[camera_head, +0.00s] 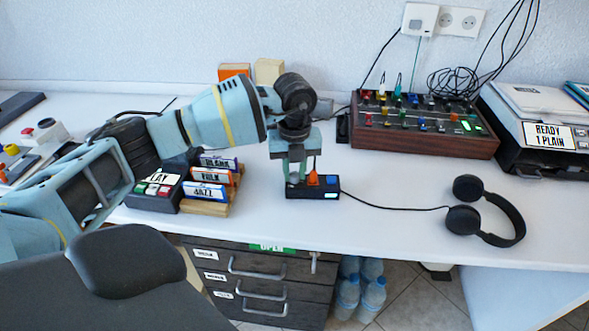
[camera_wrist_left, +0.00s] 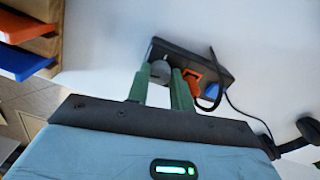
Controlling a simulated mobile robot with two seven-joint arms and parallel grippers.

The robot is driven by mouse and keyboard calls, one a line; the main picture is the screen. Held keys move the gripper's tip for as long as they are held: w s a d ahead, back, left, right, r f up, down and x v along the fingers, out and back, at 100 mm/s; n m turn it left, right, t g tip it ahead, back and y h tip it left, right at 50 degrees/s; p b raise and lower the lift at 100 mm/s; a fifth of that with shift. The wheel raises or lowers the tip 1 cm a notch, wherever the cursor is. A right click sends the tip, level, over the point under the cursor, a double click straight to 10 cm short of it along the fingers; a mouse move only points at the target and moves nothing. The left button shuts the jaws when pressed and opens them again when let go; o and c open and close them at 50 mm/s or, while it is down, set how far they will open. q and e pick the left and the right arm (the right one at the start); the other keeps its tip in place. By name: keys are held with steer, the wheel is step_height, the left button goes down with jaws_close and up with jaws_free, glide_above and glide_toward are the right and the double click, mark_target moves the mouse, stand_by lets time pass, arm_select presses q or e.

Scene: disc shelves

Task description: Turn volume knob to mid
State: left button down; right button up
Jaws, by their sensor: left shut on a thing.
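A small black box (camera_head: 312,192) with a row of controls stands near the table's front edge. It has an orange control (camera_head: 313,178) and a blue control (camera_head: 331,180) on top. In the left wrist view, a grey round knob (camera_wrist_left: 161,70) sits at the box's left end, beside the orange control (camera_wrist_left: 192,78). My left gripper (camera_head: 295,176) points down at that end and is shut on the grey knob, one green finger on each side. No volume label is readable, and the knob's pointer is hidden. My right gripper is not in view.
Black headphones (camera_head: 487,211) lie to the right, their cable running to the box. A mixer with coloured knobs (camera_head: 425,124) stands behind right. Labelled disc cases (camera_head: 207,190) and a button box (camera_head: 156,191) stand left. White table is clear between box and headphones.

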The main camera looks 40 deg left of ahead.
arm_select(q)
steer(key=shift+m, duration=0.3)
steer(key=shift+r+p, duration=0.1)
steer(key=shift+p, duration=0.2)
steer(key=shift+m+p, duration=0.55)
steer(key=shift+m, duration=0.65)
steer(key=m+p, duration=0.1)
steer(key=m, duration=0.3)
steer(key=shift+m+p, duration=0.3)
steer(key=shift+p, duration=0.05)
steer(key=m, duration=0.2)
steer(key=shift+m+p, duration=0.3)
steer(key=shift+m, duration=0.1)
steer(key=m, duration=0.4)
steer(key=shift+p, duration=0.3)
steer(key=m, duration=0.5)
steer(key=shift+m, duration=0.3)
